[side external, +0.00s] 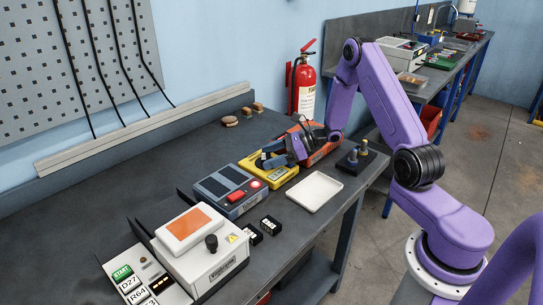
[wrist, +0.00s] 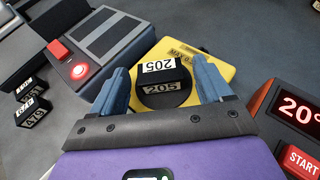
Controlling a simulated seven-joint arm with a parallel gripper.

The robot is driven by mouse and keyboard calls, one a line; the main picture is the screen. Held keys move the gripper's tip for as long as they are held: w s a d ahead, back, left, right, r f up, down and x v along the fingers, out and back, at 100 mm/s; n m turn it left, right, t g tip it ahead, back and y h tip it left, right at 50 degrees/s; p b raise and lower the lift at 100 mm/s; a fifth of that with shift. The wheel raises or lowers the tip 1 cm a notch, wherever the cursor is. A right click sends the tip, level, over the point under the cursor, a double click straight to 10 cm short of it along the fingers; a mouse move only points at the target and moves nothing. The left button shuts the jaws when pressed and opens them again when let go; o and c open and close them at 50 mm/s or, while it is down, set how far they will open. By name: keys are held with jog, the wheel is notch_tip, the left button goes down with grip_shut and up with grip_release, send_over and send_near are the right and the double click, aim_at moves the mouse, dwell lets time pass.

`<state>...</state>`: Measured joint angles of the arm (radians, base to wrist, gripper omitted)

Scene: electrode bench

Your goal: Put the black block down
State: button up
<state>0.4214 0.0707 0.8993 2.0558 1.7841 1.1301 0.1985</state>
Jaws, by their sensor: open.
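A black block (wrist: 178,76) marked 205 sits on the round dark plate (wrist: 168,100) of a yellow scale-like device (wrist: 217,71) in the wrist view. My gripper (wrist: 160,66) is open, with one blue finger on each side of the block and a visible gap to each. In the side view my gripper (side external: 266,154) is low over the yellow device (side external: 286,177), and its fingers largely hide the block there. Two other black blocks with white labels, a nearer one (side external: 252,235) and a farther one (side external: 270,226), stand on the bench.
A grey device (side external: 229,192) with a lit red button and an orange-red device (side external: 323,152) flank the yellow one. A white tray (side external: 315,191) lies near the bench's front edge. A white machine (side external: 205,262) stands nearer the camera. The bench behind the devices is mostly clear.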

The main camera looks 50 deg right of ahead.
jog(key=shift+r, duration=0.15)
jog(key=shift+s+d+r, duration=0.15)
jog(key=shift+d, duration=0.05)
jog(key=v, duration=1.1)
jog(key=s+a+r+n+g, duration=0.2)
jog(key=s+a+n+g, duration=0.4)
jog(key=a+n, duration=0.25)
jog(key=s+a+r+n+g, duration=0.2)
jog(key=s+a+n+g, duration=0.4)
jog(key=a, duration=0.4)
jog(key=s+a+r+n+t+h, duration=0.1)
jog(key=s+n+h, duration=0.3)
jog(key=s+n, duration=0.4)
jog(key=s+a+r+n+t+h, duration=0.1)
jog(key=s+n+h, duration=0.4)
jog(key=n, duration=1.2)
jog(key=s+r, duration=0.1)
jog(key=s, duration=0.3)
jog(key=shift+s+r+t, duration=0.3)
jog(key=shift+r+t, duration=0.05)
jog(key=shift+t, duration=0.05)
jog(key=shift+c, duration=0.3)
